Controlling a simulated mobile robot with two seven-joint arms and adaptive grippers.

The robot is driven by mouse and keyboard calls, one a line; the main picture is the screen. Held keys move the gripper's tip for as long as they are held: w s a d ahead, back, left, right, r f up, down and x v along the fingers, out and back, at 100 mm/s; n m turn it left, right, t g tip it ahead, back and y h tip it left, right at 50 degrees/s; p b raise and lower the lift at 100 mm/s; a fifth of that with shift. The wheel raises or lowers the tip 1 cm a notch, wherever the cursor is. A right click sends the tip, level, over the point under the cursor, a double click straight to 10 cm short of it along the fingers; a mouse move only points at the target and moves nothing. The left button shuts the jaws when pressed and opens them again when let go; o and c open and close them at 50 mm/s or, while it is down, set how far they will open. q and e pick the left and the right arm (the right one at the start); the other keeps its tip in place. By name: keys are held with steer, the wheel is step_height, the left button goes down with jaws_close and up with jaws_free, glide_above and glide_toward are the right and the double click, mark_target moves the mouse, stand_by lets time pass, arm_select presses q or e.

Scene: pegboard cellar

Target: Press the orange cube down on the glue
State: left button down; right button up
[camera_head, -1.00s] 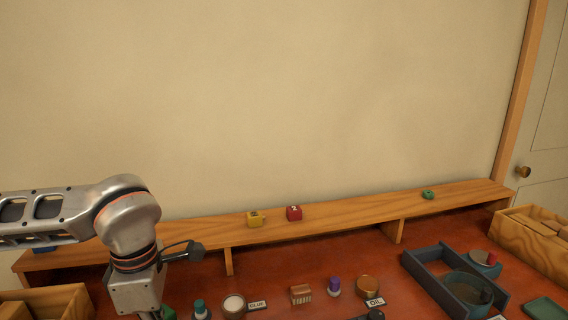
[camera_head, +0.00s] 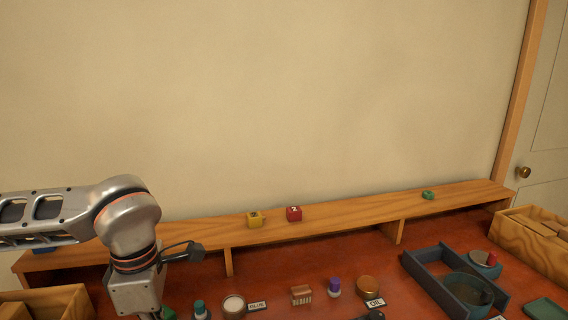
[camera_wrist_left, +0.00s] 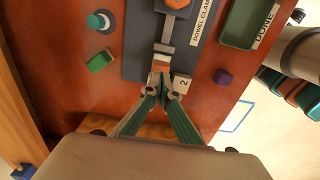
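In the left wrist view, my left gripper (camera_wrist_left: 161,82) points at the bench with its green fingers close together. A small orange piece (camera_wrist_left: 160,66), which looks like the orange cube, shows between the fingertips, and the gripper seems shut on it. It is over or on the grey dowel clamp plate (camera_wrist_left: 137,55), by a metal bar. Any glue under the cube is hidden. A white "2" tag (camera_wrist_left: 182,83) lies beside the fingertips. In the head view, my left arm hangs at the left, its fingers below the frame. My right gripper is not in view.
A round orange knob (camera_wrist_left: 177,3) tops the clamp. A green block (camera_wrist_left: 100,61), a teal-capped bottle (camera_wrist_left: 98,20), a purple block (camera_wrist_left: 222,77) and the DONE tray (camera_wrist_left: 238,40) lie around.

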arm_select(q)
steer(key=shift+f+b, duration=0.5)
steer(key=shift+f, duration=0.5)
stand_by(0.6)
stand_by(0.3)
steer(key=shift+r+p, duration=1.7)
steer(key=shift+r, duration=0.85)
steer(key=shift+f, duration=0.1)
